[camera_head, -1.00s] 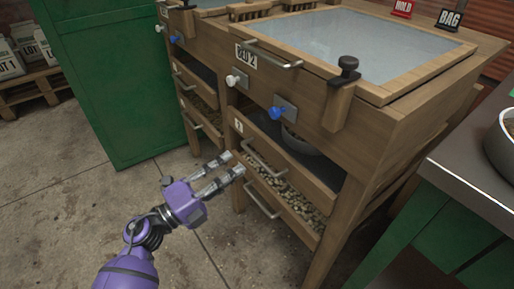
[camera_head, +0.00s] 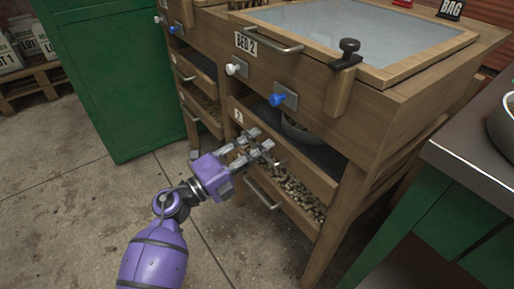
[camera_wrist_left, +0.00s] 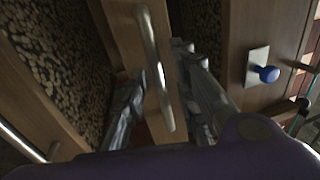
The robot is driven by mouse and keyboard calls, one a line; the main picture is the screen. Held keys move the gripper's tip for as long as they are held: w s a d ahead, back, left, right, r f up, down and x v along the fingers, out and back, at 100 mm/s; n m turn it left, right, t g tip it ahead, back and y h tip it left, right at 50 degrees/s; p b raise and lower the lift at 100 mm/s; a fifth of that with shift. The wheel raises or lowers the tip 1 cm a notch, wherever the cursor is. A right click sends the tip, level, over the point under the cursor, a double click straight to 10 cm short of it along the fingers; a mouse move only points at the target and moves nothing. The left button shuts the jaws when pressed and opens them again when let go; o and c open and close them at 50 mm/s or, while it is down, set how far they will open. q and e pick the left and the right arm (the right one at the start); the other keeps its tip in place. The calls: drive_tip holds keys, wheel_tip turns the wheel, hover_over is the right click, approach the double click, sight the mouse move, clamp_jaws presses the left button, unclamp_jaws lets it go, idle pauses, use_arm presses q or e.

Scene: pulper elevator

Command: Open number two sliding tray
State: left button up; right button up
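The wooden tray front with a number plate (camera_head: 238,115) is the upper of two tray fronts under the "BED 2" sign (camera_head: 246,44). My left gripper (camera_head: 262,142) is at this front, over its metal handle. In the left wrist view, the handle (camera_wrist_left: 156,75) runs between the two grey fingers (camera_wrist_left: 160,100), which are spread to either side with a gap around it. The fingers are open, and I cannot tell whether either one touches the handle. The tray looks pushed in. My right gripper is in neither view.
The lower tray's handle (camera_head: 262,193) is just below my gripper. A blue knob (camera_head: 277,99) and a white knob (camera_head: 232,69) stick out above. A green cabinet (camera_head: 105,80) stands at left, and a metal-topped green table (camera_head: 470,165) at right. Bare floor lies in front.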

use_arm(q)
clamp_jaws()
drive_tip(key=shift+a, duration=0.1)
drive_tip(key=r+p+v, duration=0.2)
drive_tip(key=r+v, duration=0.1)
drive_tip(key=v, duration=1.3)
drive_tip(key=s+a+r+p+v, duration=0.1)
drive_tip(key=r+p+v, duration=0.1)
drive_tip(key=v, duration=1.5)
drive_tip(key=shift+a+r, duration=0.15)
drive_tip(key=shift+r, duration=0.5)
drive_tip(key=shift+s, duration=0.1)
drive_tip(key=shift+o, duration=0.9)
unclamp_jaws()
